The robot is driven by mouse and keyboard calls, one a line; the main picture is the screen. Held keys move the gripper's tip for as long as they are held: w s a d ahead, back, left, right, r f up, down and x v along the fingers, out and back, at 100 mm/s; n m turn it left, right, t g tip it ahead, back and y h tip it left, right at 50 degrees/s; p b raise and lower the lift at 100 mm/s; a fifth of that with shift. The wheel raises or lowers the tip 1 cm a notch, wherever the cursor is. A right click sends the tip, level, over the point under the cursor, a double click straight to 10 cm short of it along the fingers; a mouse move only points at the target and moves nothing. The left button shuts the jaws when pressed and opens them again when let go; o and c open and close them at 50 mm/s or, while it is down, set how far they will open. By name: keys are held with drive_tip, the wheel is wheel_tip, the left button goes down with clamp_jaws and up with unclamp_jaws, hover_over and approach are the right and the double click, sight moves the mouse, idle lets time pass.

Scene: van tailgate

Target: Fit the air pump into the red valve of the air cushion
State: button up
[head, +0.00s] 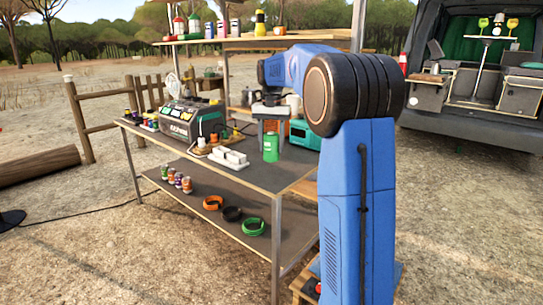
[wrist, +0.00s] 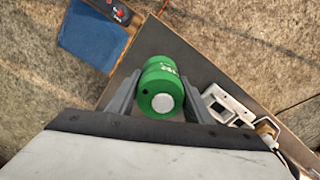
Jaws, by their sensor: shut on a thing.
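The air pump, a green cylinder with white lettering (wrist: 160,80), sits between the two grey fingers of my gripper (wrist: 159,92). The fingers are shut on its sides. In the head view the green pump (head: 271,150) is upright below my gripper (head: 271,132), at the near right part of the workbench top. I cannot tell whether its lower end touches the bench. The pump's nozzle is not visible.
The workbench (head: 300,177) holds a dark green-and-black machine (head: 192,122), white blocks (head: 229,159) left of the pump and a teal box (head: 305,134) behind it. Coloured rings (head: 253,227) lie on its lower shelf. An open van (head: 475,90) stands at right; open ground lies at left.

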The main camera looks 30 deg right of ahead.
drive_tip(key=shift+r, duration=0.55)
drive_tip(key=s+d, duration=0.4)
drive_tip(key=s, duration=0.8)
drive_tip(key=s+d, duration=0.5)
drive_tip(key=s, duration=0.8)
drive_tip(key=s+d, duration=0.4)
drive_tip(key=s, duration=0.9)
drive_tip(key=shift+d, duration=0.4)
